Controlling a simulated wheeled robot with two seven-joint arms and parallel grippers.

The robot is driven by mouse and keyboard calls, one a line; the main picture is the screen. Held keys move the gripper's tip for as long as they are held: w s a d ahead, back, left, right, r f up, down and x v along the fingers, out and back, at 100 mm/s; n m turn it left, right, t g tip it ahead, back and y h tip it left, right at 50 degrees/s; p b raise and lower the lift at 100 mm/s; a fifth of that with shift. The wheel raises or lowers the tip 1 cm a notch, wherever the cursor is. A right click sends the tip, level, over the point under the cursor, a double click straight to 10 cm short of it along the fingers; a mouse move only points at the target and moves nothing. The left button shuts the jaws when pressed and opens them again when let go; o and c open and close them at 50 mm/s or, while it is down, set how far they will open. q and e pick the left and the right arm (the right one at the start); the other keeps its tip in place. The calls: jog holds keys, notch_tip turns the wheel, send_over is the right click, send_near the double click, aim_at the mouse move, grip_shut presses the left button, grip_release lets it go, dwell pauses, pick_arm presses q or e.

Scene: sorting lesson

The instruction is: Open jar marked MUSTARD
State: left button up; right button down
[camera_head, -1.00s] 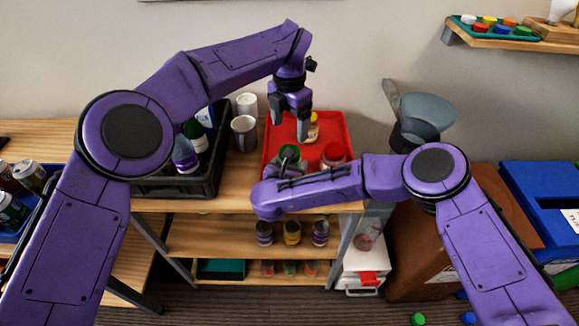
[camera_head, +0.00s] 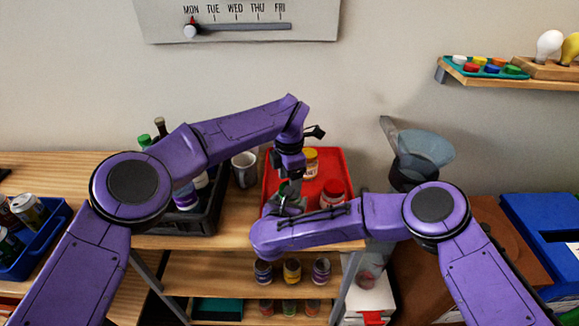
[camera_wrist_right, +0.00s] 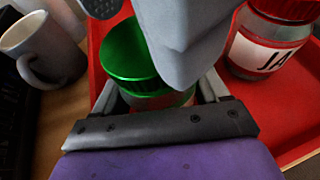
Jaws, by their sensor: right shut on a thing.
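A jar with a green lid (camera_wrist_right: 125,60) stands at the red tray's left side; its label is hidden, so I cannot read whether it says MUSTARD. My right gripper (camera_head: 284,206) is shut on this jar's body, below the lid. My left gripper (camera_head: 285,180) points down just above the lid, its fingers apart; the right wrist view shows its grey fingers over the lid, partly covering it. I cannot tell whether they touch it. A red-lidded jar (camera_head: 332,192) with a label starting "JA" and a yellow-lidded jar (camera_head: 311,163) stand nearby.
The red tray (camera_head: 336,158) lies on the wooden shelf top. A grey mug (camera_head: 244,170) and a black crate (camera_head: 206,219) with bottles stand left of it. A bluish funnel-like vessel (camera_head: 424,147) stands to the right. Several small jars (camera_head: 292,270) sit on the shelf below.

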pick_arm(q)
jog(key=shift+f, duration=0.75)
pick_arm(e)
jog(key=shift+f, duration=0.15)
pick_arm(q)
jog(key=c, duration=0.9)
jog(key=n, duration=0.6)
jog(key=shift+n, duration=0.3)
jog(key=n, duration=0.6)
jog(key=shift+a+r+n, duration=0.1)
jog(key=shift+n, duration=0.2)
pick_arm(e)
jog(key=shift+s, duration=0.1)
pick_arm(q)
jog(key=shift+r, duration=0.1)
jog(key=shift+r, duration=1)
